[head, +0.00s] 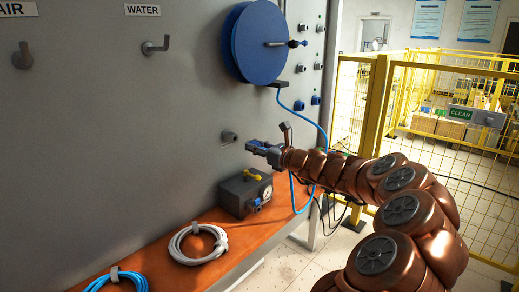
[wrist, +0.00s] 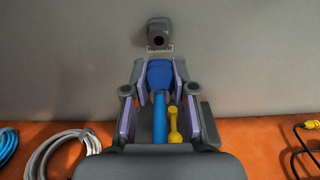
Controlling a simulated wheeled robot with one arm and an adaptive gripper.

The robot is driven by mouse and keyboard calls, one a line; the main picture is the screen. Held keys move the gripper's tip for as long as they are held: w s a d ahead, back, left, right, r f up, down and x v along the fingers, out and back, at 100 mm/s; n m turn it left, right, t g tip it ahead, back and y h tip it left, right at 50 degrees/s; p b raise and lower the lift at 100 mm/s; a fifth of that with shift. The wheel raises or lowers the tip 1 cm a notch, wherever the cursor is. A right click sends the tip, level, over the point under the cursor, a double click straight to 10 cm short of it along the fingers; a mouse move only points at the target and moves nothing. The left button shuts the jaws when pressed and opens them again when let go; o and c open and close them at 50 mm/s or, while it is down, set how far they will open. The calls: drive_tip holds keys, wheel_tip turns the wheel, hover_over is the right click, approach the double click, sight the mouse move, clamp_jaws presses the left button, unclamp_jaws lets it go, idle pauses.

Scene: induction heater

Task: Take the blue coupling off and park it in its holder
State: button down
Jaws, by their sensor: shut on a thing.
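My gripper (head: 262,148) is raised in front of the grey wall panel, above the orange bench. In the wrist view my gripper (wrist: 160,80) is shut on the blue coupling (wrist: 159,74), with a finger on each side. The blue coupling (head: 257,144) shows only in part in the head view. A grey wall fitting (wrist: 159,33), which looks like the holder, is straight ahead of the coupling, with a small label under it. The fitting also shows in the head view (head: 229,136), with a gap between it and the fingertips.
A grey box with a gauge (head: 245,193) stands on the orange bench (head: 275,222) below my gripper. A blue hose reel (head: 250,45) hangs above, its blue hose running down beside my arm. Coiled hoses (head: 198,244) lie at the front. Yellow fencing (head: 445,150) stands at right.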

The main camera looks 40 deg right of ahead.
drive_tip(key=shift+b+x, duration=0.3)
drive_tip(key=shift+x, duration=1.4)
drive_tip(key=shift+w+a+r, duration=0.15)
drive_tip(key=shift+w, duration=0.05)
drive_tip(key=shift+w+p, duration=0.45)
drive_tip(key=shift+w, duration=0.1)
drive_tip(key=shift+p, duration=0.9)
drive_tip(key=shift+w+a, duration=0.15)
drive_tip(key=shift+w, duration=0.45)
idle(0.8)
drive_tip(key=c, duration=0.9)
unclamp_jaws()
drive_tip(key=shift+o, duration=0.2)
drive_tip(key=shift+s, duration=0.1)
